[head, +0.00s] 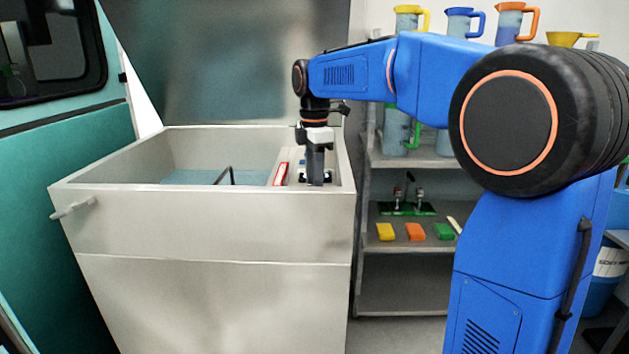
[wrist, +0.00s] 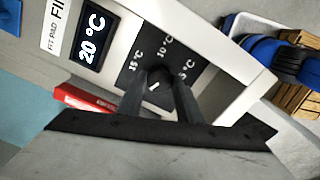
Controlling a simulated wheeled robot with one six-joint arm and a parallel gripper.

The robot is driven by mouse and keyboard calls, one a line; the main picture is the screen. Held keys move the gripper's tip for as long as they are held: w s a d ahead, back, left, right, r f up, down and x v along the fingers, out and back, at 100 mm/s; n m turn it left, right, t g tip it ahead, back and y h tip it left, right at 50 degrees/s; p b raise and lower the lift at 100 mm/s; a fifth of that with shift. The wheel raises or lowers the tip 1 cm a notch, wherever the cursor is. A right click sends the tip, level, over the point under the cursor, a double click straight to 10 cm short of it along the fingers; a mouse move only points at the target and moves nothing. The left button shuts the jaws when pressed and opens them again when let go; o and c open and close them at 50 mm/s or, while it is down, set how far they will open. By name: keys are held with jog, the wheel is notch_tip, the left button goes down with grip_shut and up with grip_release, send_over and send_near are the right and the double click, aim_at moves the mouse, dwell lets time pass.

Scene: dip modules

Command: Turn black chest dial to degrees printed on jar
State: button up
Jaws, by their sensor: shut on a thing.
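The grey chest (head: 200,225) stands open, its lid raised behind it. In the head view my gripper (head: 316,180) points straight down at a small panel inside the chest's right end. In the wrist view my gripper (wrist: 164,82) has its two dark fingers shut on the black dial (wrist: 154,87), which is mostly hidden between them. A short white mark shows on the dial. The black scale plate (wrist: 135,62) around it reads 15 °C, 10 °C and, partly covered, 5 °C. A black display (wrist: 92,38) beside it reads 20 °C. I cannot identify the jar.
A red and white box (head: 281,174) lies left of my gripper; its red part also shows in the wrist view (wrist: 80,97). A shelf unit (head: 405,240) with pitchers (head: 458,25) and coloured blocks (head: 415,231) stands right of the chest. The raised lid (head: 235,65) is close behind my arm.

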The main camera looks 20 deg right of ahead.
jog(key=m, duration=0.3)
jog(key=shift+m, duration=0.4)
jog(key=m, duration=0.3)
jog(key=shift+m, duration=0.3)
jog(key=m, duration=0.3)
jog(key=shift+m, duration=0.3)
jog(key=m, duration=0.3)
jog(key=shift+m, duration=0.3)
jog(key=m, duration=1.2)
jog(key=shift+m, duration=0.4)
